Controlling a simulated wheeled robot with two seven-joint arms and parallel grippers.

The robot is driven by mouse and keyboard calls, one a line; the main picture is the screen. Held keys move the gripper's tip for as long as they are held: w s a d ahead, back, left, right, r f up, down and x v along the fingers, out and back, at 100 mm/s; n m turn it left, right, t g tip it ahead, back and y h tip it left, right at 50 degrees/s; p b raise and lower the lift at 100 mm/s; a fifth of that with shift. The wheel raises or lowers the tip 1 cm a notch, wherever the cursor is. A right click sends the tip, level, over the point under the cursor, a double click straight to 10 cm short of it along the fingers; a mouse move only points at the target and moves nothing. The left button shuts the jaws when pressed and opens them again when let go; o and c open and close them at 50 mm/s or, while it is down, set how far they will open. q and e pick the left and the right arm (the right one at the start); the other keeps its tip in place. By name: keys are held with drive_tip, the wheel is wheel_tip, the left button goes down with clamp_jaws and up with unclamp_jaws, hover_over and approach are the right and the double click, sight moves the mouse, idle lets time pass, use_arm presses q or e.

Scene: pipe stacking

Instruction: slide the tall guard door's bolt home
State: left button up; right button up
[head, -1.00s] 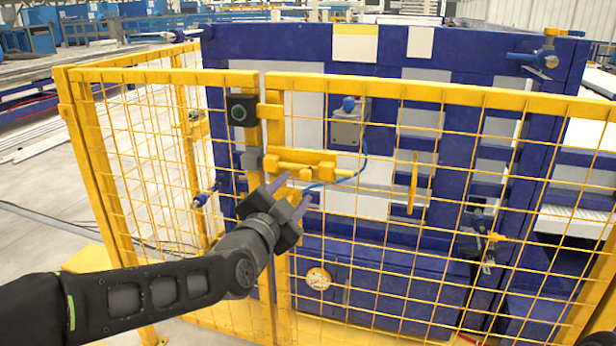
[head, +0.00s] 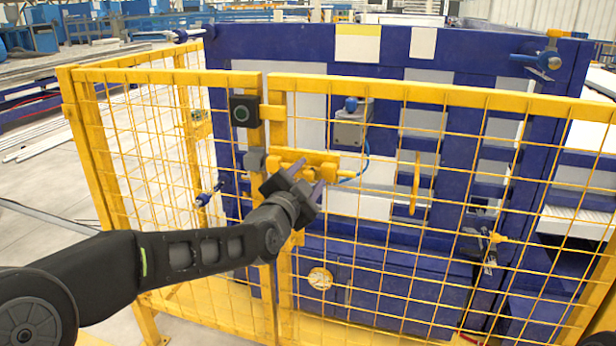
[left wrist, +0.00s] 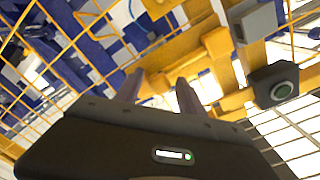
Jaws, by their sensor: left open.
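The tall guard door (head: 400,95) is a yellow frame with wire mesh. Its yellow bolt (head: 318,157) sits in a bracket near the door's left edge, and its rod sticks out to the right. A grey block (head: 254,159) on the post stands left of the bolt; it also shows in the left wrist view (left wrist: 256,22). My left gripper (head: 307,177) is open, its fingertips just in front of the bolt's lower side. It partly hides the bolt handle. In the left wrist view the two fingers (left wrist: 158,92) point toward the yellow bolt parts; contact cannot be told.
A grey box with a blue knob (head: 350,128) and a blue cable are behind the mesh. A yellow handle (head: 414,183) stands on the door to the right.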

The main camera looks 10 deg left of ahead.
use_arm(q)
drive_tip(key=shift+c, duration=0.3)
clamp_jaws()
idle(1.0)
